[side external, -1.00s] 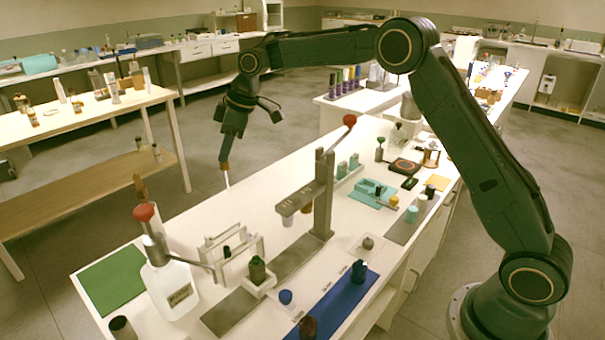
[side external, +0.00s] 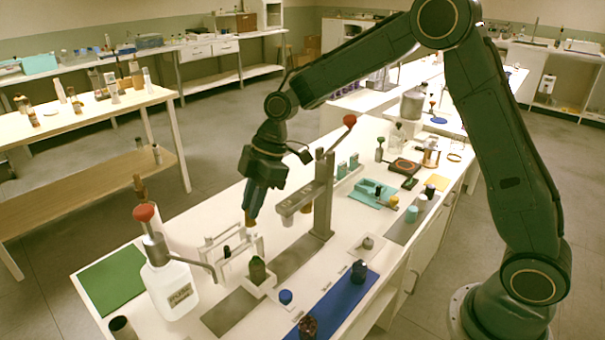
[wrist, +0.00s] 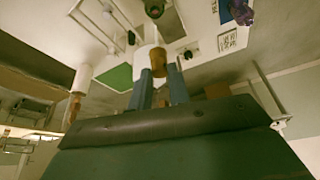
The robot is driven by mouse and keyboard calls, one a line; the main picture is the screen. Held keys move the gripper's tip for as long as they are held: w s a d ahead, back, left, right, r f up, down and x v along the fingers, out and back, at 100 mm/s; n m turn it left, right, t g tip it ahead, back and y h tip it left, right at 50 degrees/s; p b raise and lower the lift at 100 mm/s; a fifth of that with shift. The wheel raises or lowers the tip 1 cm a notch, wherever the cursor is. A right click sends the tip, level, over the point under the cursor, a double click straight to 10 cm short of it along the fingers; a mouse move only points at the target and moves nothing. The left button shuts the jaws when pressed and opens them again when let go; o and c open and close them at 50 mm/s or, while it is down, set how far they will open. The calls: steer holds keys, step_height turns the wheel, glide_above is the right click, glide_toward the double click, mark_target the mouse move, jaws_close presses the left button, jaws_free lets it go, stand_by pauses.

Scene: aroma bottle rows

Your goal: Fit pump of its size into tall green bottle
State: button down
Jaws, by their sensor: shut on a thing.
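My gripper (side external: 253,208) points down over the bench, shut on a pump with a tan-brown collar (side external: 249,222). In the wrist view my gripper's blue-grey fingers (wrist: 160,72) close around the brown collar (wrist: 158,60). The pump's dip tube does not show clearly against the white bench. The green bottle (side external: 257,270) stands upright in a white square holder below the gripper and slightly right in the side view. A green round thing, probably this bottle (wrist: 154,8), shows at the top of the wrist view. The pump appears above and apart from the bottle.
A grey press stand (side external: 322,195) rises close to the right of the gripper. A white rack frame (side external: 228,250) and a large white jug with a red-knobbed arm (side external: 170,288) stand left of the bottle. A blue mat (side external: 340,300) with small bottles lies at the front.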

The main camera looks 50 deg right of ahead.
steer(key=shift+s+f, duration=0.1)
steer(key=shift+s, duration=0.1)
steer(key=shift+f, duration=0.15)
steer(key=shift+f, duration=1.05)
steer(key=shift+f, duration=3.7)
stand_by(2.9)
